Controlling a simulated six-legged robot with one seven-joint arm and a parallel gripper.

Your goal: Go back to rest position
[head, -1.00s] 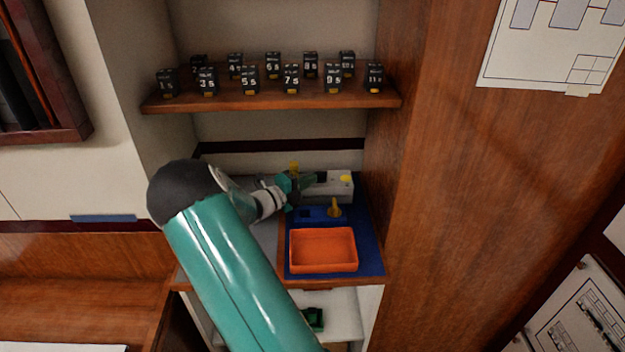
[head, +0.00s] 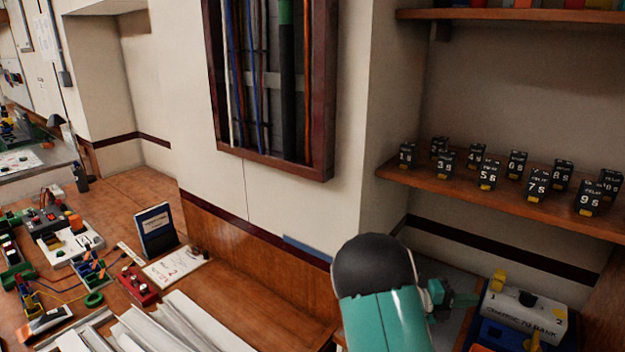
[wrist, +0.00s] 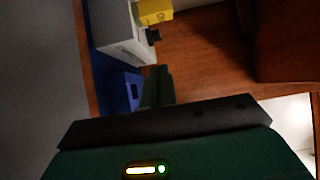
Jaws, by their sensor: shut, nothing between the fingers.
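My gripper (head: 462,299) is at the end of my teal arm, low at the right of the head view. It is shut and empty, and sits just left of a white box (head: 527,309) with a black knob and yellow parts. In the wrist view my green fingers (wrist: 159,86) are close together, below the white box (wrist: 122,35) and beside a blue block (wrist: 122,92). Nothing is held between them.
Numbered black relays (head: 537,186) stand on a wooden shelf (head: 470,195) above my gripper. A wooden desk (head: 265,300) at left carries papers, a dark booklet (head: 156,229) and several devices. A framed cable panel (head: 270,80) hangs on the wall.

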